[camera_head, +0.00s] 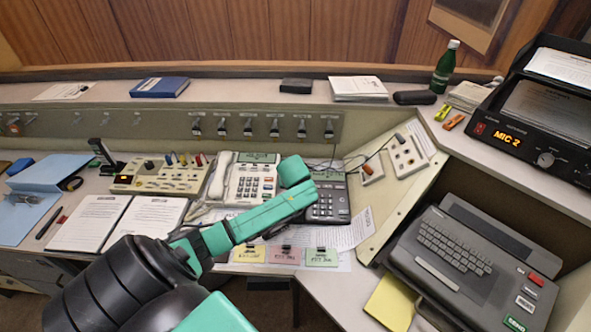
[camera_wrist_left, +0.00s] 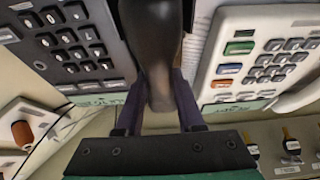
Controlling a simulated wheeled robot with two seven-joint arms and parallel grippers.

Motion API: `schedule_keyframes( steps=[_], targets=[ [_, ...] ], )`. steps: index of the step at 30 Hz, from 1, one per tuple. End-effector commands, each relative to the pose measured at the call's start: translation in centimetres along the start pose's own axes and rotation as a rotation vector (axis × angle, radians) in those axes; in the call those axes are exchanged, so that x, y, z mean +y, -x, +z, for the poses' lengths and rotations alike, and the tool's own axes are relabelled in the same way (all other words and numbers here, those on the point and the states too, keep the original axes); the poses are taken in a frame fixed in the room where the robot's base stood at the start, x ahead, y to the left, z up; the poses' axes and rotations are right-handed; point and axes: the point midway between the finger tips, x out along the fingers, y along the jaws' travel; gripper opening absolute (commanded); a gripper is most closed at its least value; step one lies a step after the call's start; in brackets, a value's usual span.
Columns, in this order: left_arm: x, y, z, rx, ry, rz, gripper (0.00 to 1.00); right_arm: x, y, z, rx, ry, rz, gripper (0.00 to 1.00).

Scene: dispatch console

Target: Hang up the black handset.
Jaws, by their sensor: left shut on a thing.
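The black desk phone (camera_head: 328,203) stands right of the white phone (camera_head: 252,182) on the console; its keypad shows at the left of the left wrist view (camera_wrist_left: 72,42). My left gripper (camera_wrist_left: 160,92) is shut on the black handset (camera_wrist_left: 152,40), with a finger on either side of it. The handset lies between the two phones in that view, and its far end runs out of the top edge. In the head view my left arm hides the handset and the gripper's fingers. I cannot tell whether the handset touches the cradle. My right gripper is not in view.
The white phone with its own handset (camera_head: 220,175) is close beside my gripper. Papers and coloured notes (camera_head: 285,256) lie in front of the phones. A socket panel (camera_head: 405,157) and a keyboard terminal (camera_head: 465,260) stand to the right. A row of switches (camera_head: 275,127) is behind.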

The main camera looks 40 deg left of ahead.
Motion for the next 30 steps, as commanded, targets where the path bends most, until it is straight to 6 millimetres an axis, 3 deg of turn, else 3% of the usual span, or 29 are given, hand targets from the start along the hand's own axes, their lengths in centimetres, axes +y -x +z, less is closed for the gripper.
schedule_keyframes(
  steps=[24, 25, 27, 30],
  targets=[
    [0.01, -0.6, 0.23, 0.0, 0.001, 0.0, 0.0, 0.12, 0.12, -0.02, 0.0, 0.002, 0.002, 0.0],
    [0.01, -0.58, 0.21, 0.0, 0.001, 0.001, 0.48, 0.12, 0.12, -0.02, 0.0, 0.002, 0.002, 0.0],
    [0.03, -0.57, 0.22, 0.0, 0.001, 0.001, 0.72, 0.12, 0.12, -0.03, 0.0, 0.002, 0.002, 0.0],
    [0.14, -0.55, 0.23, 0.0, 0.0, 0.004, 0.72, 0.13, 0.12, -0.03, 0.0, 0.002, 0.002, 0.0]
  ],
)
